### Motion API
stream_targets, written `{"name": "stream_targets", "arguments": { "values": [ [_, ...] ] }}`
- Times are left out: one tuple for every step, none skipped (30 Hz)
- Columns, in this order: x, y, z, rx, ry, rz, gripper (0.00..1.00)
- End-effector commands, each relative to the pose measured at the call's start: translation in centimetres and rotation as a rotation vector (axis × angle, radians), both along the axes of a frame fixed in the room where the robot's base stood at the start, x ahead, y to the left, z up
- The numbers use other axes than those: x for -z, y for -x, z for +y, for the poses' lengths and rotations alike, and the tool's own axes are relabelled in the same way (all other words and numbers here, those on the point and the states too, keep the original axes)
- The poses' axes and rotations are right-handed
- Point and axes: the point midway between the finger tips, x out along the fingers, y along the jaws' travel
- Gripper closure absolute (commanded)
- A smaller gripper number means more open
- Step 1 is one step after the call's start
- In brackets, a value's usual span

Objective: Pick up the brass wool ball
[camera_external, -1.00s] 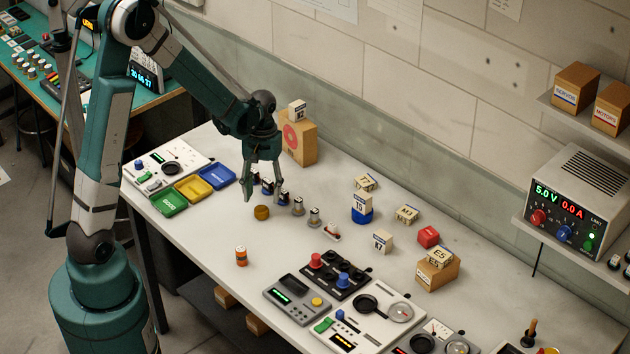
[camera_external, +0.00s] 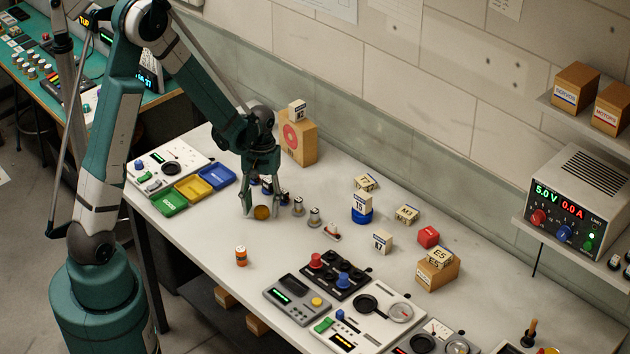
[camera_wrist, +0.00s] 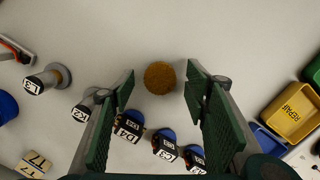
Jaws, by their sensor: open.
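The brass wool ball (camera_external: 262,212) is a small round brown-gold ball on the white bench top. In the wrist view the ball (camera_wrist: 160,77) lies between the tips of my two green-padded fingers, with a gap on each side. My gripper (camera_external: 260,208) is open and low over the bench, its fingers pointing down around the ball. It also shows in the wrist view (camera_wrist: 160,85). I cannot tell how high the fingertips are above the bench.
Several small labelled cylinders (camera_wrist: 165,146) stand close beside the fingers. Green, yellow and blue trays (camera_external: 193,188) lie to the left. An orange cylinder (camera_external: 241,256) stands nearer the front edge. The bench between it and the ball is clear.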

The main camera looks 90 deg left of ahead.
Motion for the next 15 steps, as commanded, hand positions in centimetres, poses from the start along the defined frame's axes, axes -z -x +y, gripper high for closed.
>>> {"name": "stream_targets", "arguments": {
  "values": [
    [0.32, 0.02, -0.06, 0.0, 0.0, 0.0, 0.54],
    [0.43, 0.03, -0.08, 0.0, 0.0, 0.0, 0.54],
    [0.54, 0.03, -0.09, 0.0, 0.0, 0.0, 0.54],
    [0.59, 0.03, -0.1, 0.0, 0.0, 0.0, 0.54],
    [0.62, 0.03, -0.1, 0.0, 0.0, 0.0, 0.54],
    [0.64, 0.03, -0.1, 0.0, 0.0, 0.0, 0.54],
    [0.64, 0.03, -0.1, 0.0, 0.0, 0.0, 0.54],
    [0.63, 0.03, -0.1, 0.0, 0.0, 0.0, 0.54],
    [0.62, 0.03, -0.1, 0.0, 0.0, 0.0, 0.54],
    [0.62, 0.03, -0.1, 0.0, 0.0, 0.0, 0.54],
    [0.62, 0.03, -0.1, 0.0, 0.0, 0.0, 0.54],
    [0.62, 0.03, -0.1, 0.0, 0.0, 0.0, 0.54],
    [0.61, 0.03, -0.1, 0.0, 0.0, 0.0, 0.54],
    [0.61, 0.03, -0.1, 0.0, 0.0, 0.0, 0.54],
    [0.61, 0.03, -0.1, 0.0, 0.0, 0.0, 0.54]
  ]
}}
